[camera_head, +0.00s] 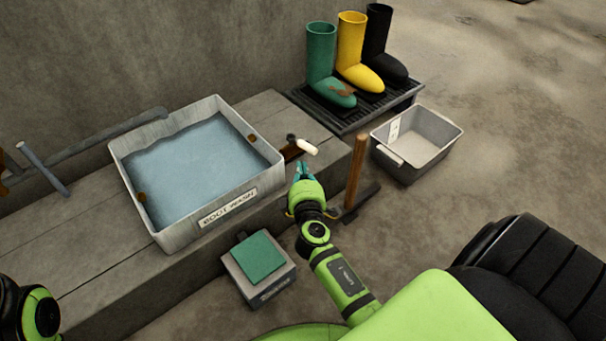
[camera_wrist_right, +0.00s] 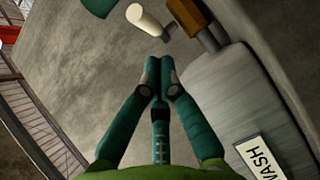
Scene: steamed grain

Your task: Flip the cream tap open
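The cream tap handle (camera_head: 307,147) sits at the end of a short brown spout on the right side of the boot wash basin (camera_head: 200,222). In the right wrist view the cream handle (camera_wrist_right: 147,20) is at the top, just beyond the fingertips, beside the brown spout (camera_wrist_right: 190,18). My right gripper (camera_head: 301,168) is just in front of and below the handle, apart from it. Its teal fingers (camera_wrist_right: 158,72) are together with nothing seen between them. Only a part of my left arm shows at the lower left; its gripper is out of view.
A grey box with a green pad (camera_head: 258,256) is on the floor below the ledge. An empty grey bin (camera_head: 416,142) and a black rack (camera_head: 345,122) with boots stand behind.

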